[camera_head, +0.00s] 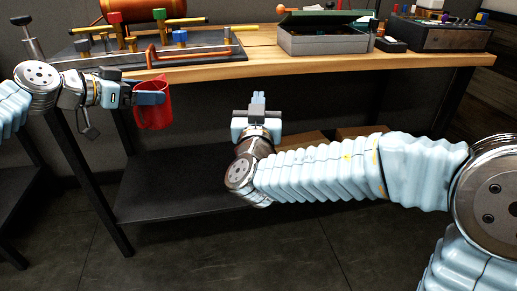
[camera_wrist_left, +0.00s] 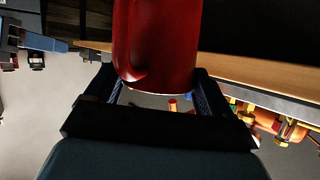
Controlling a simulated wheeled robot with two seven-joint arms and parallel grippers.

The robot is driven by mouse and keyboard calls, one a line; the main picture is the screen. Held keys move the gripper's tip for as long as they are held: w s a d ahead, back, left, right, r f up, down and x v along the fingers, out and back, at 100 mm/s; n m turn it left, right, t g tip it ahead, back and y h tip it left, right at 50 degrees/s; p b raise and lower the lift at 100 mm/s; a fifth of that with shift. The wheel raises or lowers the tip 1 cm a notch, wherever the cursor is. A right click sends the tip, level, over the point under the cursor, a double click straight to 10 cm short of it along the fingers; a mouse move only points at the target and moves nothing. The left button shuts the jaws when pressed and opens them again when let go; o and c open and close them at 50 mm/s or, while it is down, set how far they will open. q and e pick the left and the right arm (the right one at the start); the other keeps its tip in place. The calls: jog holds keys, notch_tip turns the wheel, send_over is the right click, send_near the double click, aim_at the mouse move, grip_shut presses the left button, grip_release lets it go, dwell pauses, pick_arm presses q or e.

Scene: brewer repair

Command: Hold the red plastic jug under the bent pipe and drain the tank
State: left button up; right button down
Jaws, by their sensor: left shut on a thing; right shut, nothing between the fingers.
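My left gripper (camera_head: 150,97) is shut on the red plastic jug (camera_head: 153,117) and holds it just in front of the bench edge, below the tabletop. In the left wrist view the jug (camera_wrist_left: 160,40) fills the top middle between the two fingers (camera_wrist_left: 158,90). The bent pipe (camera_head: 195,51), copper-coloured, lies along the front of the dark base plate, its bent end above the jug and a little apart from it. The copper tank (camera_head: 145,9) is cut off by the top edge. My right gripper (camera_head: 258,98) is shut and empty, below the bench front.
The wooden bench (camera_head: 300,67) carries several coloured valve blocks, a grey open box (camera_head: 325,40) and a dark device (camera_head: 435,35) at the right. A black lower shelf (camera_head: 180,185) with cardboard boxes sits beneath. Black bench legs stand at the left. The floor in front is clear.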

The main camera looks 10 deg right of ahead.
aim_at(136, 110)
pick_arm(q)
jog(key=shift+s+f+b, duration=0.2)
jog(key=shift+s+b, duration=3.7)
jog(key=shift+b, duration=1)
jog(key=shift+s+r+b, duration=0.1)
jog(key=shift+s+b, duration=0.3)
jog(key=shift+s+r, duration=0.1)
